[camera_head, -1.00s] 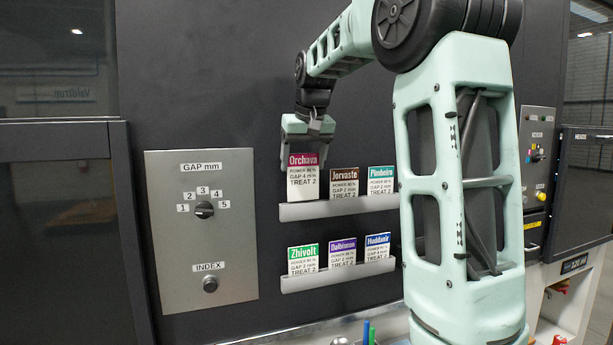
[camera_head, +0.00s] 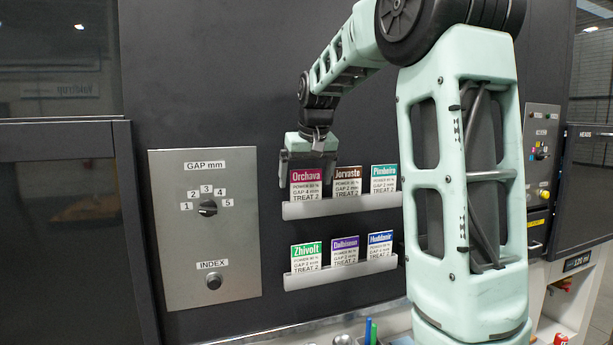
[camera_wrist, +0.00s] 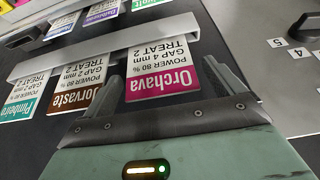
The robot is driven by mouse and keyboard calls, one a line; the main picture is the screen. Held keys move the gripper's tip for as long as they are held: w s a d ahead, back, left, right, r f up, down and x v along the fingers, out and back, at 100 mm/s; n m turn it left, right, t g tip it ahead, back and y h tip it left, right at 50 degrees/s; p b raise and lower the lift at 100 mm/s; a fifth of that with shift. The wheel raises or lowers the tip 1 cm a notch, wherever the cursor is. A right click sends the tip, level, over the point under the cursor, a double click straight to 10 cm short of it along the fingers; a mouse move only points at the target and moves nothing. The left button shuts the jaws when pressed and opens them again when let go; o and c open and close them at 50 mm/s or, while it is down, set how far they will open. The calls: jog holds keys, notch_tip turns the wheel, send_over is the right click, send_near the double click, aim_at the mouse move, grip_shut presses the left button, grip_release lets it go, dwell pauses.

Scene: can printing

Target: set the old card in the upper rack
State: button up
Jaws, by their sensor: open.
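The Orchava card (camera_head: 306,188), white with a magenta heading, stands upright in the left end of the upper rack (camera_head: 340,206). My gripper (camera_head: 309,176) is at this card's top, its two fingers open on either side of the card. In the wrist view the Orchava card (camera_wrist: 160,68) shows upside down between the spread fingers (camera_wrist: 162,84), with gaps beside it. Its lower edge is hidden behind the rack's lip.
Beside it in the upper rack stand the Jorvaste (camera_head: 347,184) and Pimheiro (camera_head: 384,180) cards. The lower rack (camera_head: 340,274) holds the Zhivolt (camera_head: 306,257), Dalbinus (camera_head: 345,252) and Huddanir (camera_head: 380,246) cards. A steel gap dial panel (camera_head: 204,232) is at left.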

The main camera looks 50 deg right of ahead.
jog(key=shift+r, duration=0.1)
jog(key=b+v, duration=0.2)
jog(key=v, duration=1)
